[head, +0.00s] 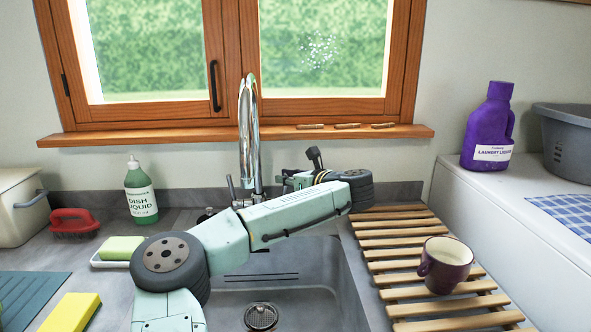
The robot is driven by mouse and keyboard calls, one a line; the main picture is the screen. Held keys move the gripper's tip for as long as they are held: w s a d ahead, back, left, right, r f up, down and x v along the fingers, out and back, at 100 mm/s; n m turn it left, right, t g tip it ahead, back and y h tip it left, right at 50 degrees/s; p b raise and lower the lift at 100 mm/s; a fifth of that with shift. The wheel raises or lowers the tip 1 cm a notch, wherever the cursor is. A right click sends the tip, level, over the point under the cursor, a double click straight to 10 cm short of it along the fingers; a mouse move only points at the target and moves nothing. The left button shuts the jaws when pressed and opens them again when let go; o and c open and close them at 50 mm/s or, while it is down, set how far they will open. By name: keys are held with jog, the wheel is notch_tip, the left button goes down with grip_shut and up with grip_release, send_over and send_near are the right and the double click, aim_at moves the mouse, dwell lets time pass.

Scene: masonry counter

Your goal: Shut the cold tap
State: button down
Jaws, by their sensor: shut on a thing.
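The tap has a tall curved chrome spout (249,130) behind the sink. A thin chrome lever (232,190) shows at the left of its base. My arm reaches over the sink from the front, and my gripper (287,182) is low beside the right side of the tap base. It is shut on the cold tap's handle, which my gripper and arm mostly hide. The handle's exact angle cannot be told. No running water can be made out under the spout, though my arm covers part of that area.
The sink (285,295) lies below my arm. A green dish liquid bottle (141,195), red brush (73,223) and sponge (122,247) stand left. A slatted wooden rack (400,240) with a dark mug (445,264) is right. A wooden sill (170,138) runs behind.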

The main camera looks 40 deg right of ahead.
jog(key=shift+w+d+r+p, duration=0.1)
jog(key=shift+d+r+p, duration=0.1)
jog(key=shift+p, duration=0.1)
jog(key=shift+w+a+f+g, duration=0.1)
jog(key=shift+f+g, duration=0.1)
jog(key=shift+g, duration=0.1)
jog(key=c, duration=1.7)
grip_release()
jog(key=shift+o, duration=0.2)
jog(key=v, duration=1.2)
